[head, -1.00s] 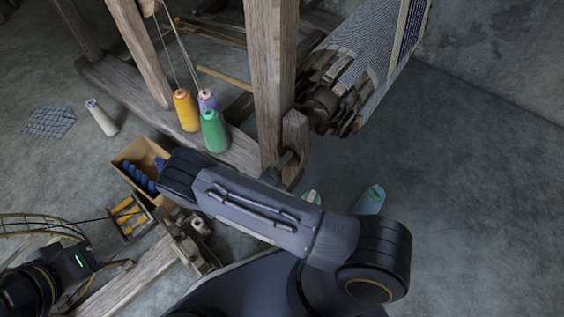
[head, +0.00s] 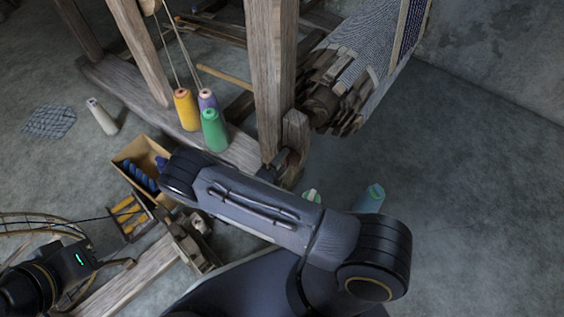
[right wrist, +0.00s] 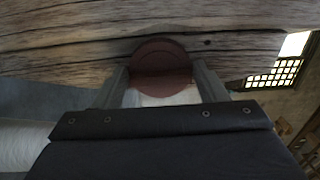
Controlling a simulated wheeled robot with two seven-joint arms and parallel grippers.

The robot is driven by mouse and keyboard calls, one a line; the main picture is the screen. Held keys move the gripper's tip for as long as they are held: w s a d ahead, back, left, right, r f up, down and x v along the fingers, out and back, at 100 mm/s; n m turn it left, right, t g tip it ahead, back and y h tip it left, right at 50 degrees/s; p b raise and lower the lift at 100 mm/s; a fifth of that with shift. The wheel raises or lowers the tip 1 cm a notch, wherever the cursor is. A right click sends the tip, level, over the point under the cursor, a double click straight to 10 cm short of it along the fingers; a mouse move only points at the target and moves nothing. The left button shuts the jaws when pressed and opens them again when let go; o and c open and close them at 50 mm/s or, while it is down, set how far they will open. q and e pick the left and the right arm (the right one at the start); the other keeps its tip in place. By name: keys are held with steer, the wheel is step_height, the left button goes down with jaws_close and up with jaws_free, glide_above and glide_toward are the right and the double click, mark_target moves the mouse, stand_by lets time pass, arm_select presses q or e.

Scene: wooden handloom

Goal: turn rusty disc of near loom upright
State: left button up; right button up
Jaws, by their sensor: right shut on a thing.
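The rusty disc (right wrist: 162,66) is a round, reddish-brown plate in front of a weathered wooden beam in the right wrist view. My right gripper (right wrist: 163,84) has one finger on each side of it and is shut on it. My left gripper (head: 100,263) is at the lower left, away from the loom. Its fingers are not clear.
A patterned cloth roll (head: 365,55) sits right of the post. Yellow, purple and green thread cones (head: 213,131) stand on the loom's base beam. A box (head: 138,165) of blue spools lies left of my right arm. The floor at the right is mostly clear.

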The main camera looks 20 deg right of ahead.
steer(key=o, duration=0.9)
steer(key=shift+c, duration=0.2)
steer(key=p+v, duration=0.1)
steer(key=v, duration=0.6)
steer(key=shift+s+a+p, duration=0.25)
steer(key=shift+a+p, duration=0.05)
steer(key=shift+p, duration=0.05)
